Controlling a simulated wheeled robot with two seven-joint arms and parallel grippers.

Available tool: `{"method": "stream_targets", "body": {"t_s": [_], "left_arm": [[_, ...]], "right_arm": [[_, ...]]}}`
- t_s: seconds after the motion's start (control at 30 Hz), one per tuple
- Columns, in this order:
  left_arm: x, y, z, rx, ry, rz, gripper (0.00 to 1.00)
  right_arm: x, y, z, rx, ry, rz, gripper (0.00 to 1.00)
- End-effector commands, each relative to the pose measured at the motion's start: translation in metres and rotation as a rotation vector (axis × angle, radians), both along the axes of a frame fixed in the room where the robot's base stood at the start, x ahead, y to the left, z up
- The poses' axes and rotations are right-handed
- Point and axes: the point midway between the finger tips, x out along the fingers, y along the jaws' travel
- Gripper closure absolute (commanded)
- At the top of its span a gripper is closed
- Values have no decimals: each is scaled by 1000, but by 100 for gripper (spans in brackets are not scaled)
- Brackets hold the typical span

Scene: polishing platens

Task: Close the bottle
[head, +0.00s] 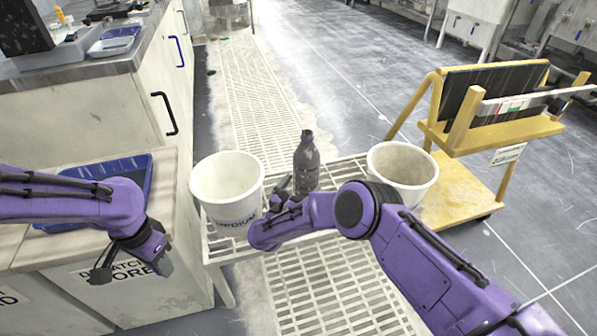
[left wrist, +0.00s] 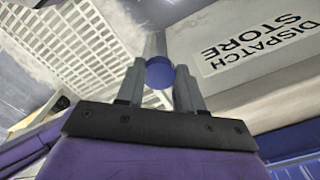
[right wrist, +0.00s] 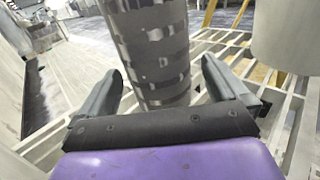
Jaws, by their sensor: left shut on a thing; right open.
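A dark grey bottle with worn light bands (head: 306,167) stands upright on a white slatted stand between two buckets. In the right wrist view the bottle (right wrist: 152,45) rises between and just beyond my right gripper's spread fingers. My right gripper (head: 279,193) is open, close to the bottle's front left side; I cannot tell whether it touches. My left gripper (head: 118,272) is low at the left, in front of the counter cabinet, well away from the bottle. It is shut on a small round blue piece, seemingly the cap (left wrist: 160,73). The bottle's mouth is too small to make out.
A white bucket (head: 226,182) stands left of the bottle and another bucket (head: 402,166) stands right, leaving a narrow gap. The white slatted stand (head: 345,172) holds them. A blue tray (head: 140,165) lies on the left counter. A yellow cart (head: 455,185) stands at the right.

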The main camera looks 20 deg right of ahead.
Motion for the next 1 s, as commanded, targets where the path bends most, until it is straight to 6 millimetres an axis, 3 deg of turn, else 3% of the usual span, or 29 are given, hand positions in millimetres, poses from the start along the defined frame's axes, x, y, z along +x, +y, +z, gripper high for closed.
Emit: {"method": "stream_targets", "body": {"t_s": [0.33,0.73,0.87,1.0], "left_arm": [[0,0,-22,0,0,1,91],[0,0,-21,0,0,1,91],[0,0,-21,0,0,1,91],[0,0,-21,0,0,1,91]], "right_arm": [[36,-30,-2,0,-1,-2,0],[40,-33,0,0,0,1,0],[40,-33,0,0,0,1,42],[40,-33,1,0,0,1,45]]}}
